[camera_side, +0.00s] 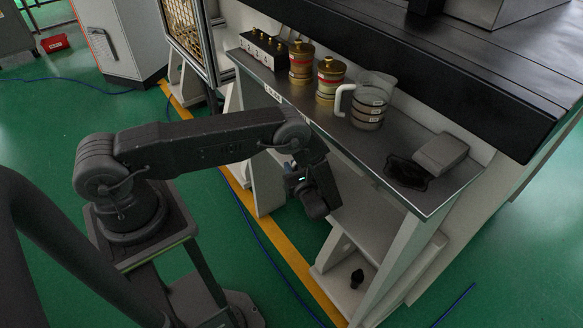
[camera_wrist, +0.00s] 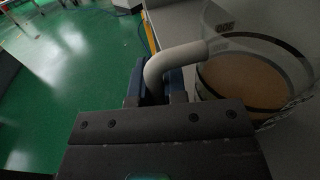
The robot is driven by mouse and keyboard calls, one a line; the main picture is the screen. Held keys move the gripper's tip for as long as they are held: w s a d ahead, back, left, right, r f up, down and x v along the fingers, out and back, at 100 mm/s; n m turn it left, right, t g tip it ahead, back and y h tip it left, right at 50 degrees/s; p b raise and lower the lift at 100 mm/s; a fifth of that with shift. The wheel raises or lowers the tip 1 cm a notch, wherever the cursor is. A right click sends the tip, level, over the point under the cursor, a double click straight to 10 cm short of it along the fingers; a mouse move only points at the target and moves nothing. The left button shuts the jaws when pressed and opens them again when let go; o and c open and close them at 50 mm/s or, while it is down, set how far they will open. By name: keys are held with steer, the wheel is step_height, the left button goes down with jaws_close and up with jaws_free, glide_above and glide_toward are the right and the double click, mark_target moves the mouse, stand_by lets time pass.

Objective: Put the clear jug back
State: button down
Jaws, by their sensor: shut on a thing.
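The clear jug (camera_side: 368,112) is at the middle of the grey metal shelf, with labels on its side and a pale handle (camera_side: 343,98) facing left. I cannot tell whether its base touches the shelf. In the wrist view the jug (camera_wrist: 292,62) is at the right, with a tan surface inside its rim. My gripper (camera_wrist: 155,86) has its blue fingers shut on the lower end of the pale handle (camera_wrist: 178,57). In the side view my wrist hangs in front of the shelf edge, and my fingertips cannot be made out.
The shelf (camera_side: 378,141) also holds two gold-lidded canisters (camera_side: 301,63) (camera_side: 329,82) and a numbered black-topped rack (camera_side: 262,52) left of the jug. A black flat item (camera_side: 405,173) and a grey block (camera_side: 441,153) lie to its right. A dark ledge (camera_side: 420,70) overhangs behind.

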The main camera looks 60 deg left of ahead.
steer(key=c, duration=1.6)
jaws_free()
steer(key=shift+f, duration=0.15)
steer(key=o, duration=0.4)
steer(key=shift+o, duration=0.2)
steer(key=v, duration=1.2)
steer(key=shift+r, duration=0.2)
